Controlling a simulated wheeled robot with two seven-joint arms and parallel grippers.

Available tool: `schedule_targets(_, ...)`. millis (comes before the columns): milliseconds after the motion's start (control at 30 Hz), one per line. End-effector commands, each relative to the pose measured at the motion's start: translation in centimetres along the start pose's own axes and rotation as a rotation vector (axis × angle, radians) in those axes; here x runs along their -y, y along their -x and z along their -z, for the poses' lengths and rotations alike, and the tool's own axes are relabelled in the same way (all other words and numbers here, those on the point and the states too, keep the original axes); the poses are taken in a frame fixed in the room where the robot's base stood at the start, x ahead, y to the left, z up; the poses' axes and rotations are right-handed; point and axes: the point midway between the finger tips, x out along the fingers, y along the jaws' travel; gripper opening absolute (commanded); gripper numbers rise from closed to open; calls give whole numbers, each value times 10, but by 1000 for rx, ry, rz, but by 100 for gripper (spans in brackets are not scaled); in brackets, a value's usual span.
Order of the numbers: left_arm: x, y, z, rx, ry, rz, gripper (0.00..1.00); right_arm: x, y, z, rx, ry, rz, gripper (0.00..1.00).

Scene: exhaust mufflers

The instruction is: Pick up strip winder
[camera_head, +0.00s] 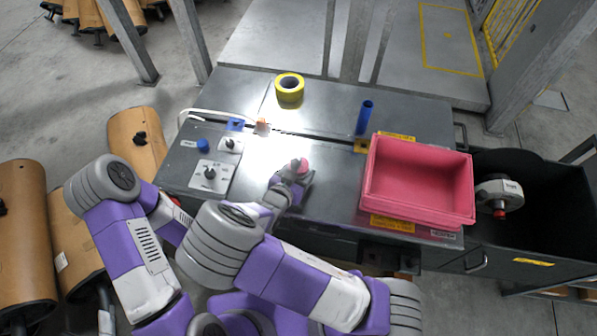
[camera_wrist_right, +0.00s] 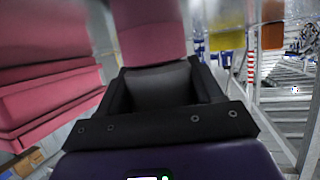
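No thing in view can be surely told as the strip winder. My right gripper (camera_head: 296,176) is low over the middle of the grey table, with a pink rounded object (camera_head: 302,165) at its fingertips. In the right wrist view, the same pink object (camera_wrist_right: 152,30) fills the gap between the black fingers (camera_wrist_right: 155,80), which appear closed on it. A white and grey device with a round body (camera_head: 498,194) lies in the black bin at the right. A yellow roll with a dark centre (camera_head: 289,88) stands at the table's back. My left gripper is hidden behind my right arm.
A pink bin (camera_head: 417,221) sits at the table's right, beside the black bin (camera_head: 548,243). A blue cylinder (camera_head: 364,118) stands upright behind it. A control panel (camera_head: 214,173) is at the left. Brown mufflers (camera_head: 24,240) stand on the floor.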

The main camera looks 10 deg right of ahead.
Motion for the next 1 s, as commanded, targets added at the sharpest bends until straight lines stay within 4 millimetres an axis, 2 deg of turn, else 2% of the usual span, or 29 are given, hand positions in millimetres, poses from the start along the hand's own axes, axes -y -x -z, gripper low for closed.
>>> schedule_targets(33, 0, 0, 0, 0, 0, 0, 50, 0, 0, 0, 0, 0, 0, 43)
schedule_targets(100, 0, 0, 0, 0, 0, 0, 50, 0, 0, 0, 0, 0, 0, 32)
schedule_targets(133, 0, 0, 0, 0, 0, 0, 50, 0, 0, 0, -1, 0, 0, 31)
schedule_targets(367, 0, 1, 0, 0, 0, 0, 50, 0, 1, 3, 0, -1, 0, 31)
schedule_targets(467, -3, 7, 0, 0, 0, 0, 50, 0, 6, 14, -1, -3, 1, 31)
schedule_targets(800, -14, 38, -2, 0, 0, 0, 50, 0, 32, 76, 0, -4, 0, 31)
schedule_targets(1000, -17, 45, -2, 0, 0, 0, 50, 0, 38, 92, 0, -2, 1, 31)
